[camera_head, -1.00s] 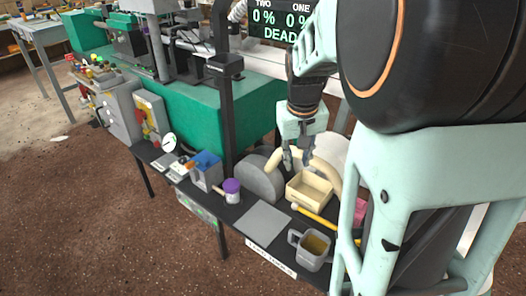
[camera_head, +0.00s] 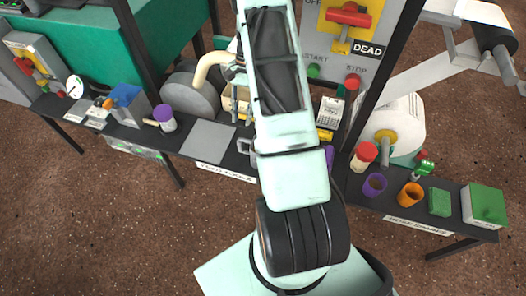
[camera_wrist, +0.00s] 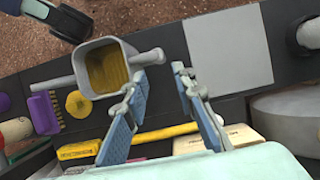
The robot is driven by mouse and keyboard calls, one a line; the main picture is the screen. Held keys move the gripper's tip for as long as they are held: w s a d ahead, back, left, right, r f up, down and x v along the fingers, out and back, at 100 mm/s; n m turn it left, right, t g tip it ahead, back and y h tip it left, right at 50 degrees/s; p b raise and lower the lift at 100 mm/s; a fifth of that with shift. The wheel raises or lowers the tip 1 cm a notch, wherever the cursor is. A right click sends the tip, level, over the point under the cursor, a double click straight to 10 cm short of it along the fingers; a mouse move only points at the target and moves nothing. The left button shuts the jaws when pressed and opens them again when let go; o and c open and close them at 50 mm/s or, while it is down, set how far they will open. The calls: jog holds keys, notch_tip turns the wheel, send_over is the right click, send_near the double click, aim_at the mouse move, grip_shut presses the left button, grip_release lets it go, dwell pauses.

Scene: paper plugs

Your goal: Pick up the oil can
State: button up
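A grey can (camera_wrist: 124,55) with an open top and amber-brown contents stands on the black shelf in the wrist view; I take it to be the oil can. Grey stubs stick out on its left and right sides. My gripper (camera_wrist: 166,66) is open and empty, with two blue-grey fingers pointing toward the shelf. The left fingertip overlaps the can's right stub in the picture; I cannot tell whether they touch. The right finger is clear of the can. In the head view my arm hides most of the can and the gripper.
A grey square plate (camera_wrist: 229,45) lies right of the can. A purple brush (camera_wrist: 45,111), a yellow knob (camera_wrist: 78,104) and a yellow rod (camera_wrist: 165,133) lie close by. A purple-lidded jar (camera_head: 164,119) stands left on the shelf. Purple (camera_head: 375,184) and orange (camera_head: 411,194) cups stand right.

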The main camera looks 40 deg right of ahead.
aim_at(241, 138)
jog(key=b+x, duration=0.1)
jog(key=x, duration=0.4)
jog(key=b+x, duration=0.1)
jog(key=x, duration=0.4)
jog(key=shift+s+a+f+b, duration=0.2)
jog(key=shift+s+f+b, duration=0.1)
jog(key=shift+b, duration=0.05)
grip_shut()
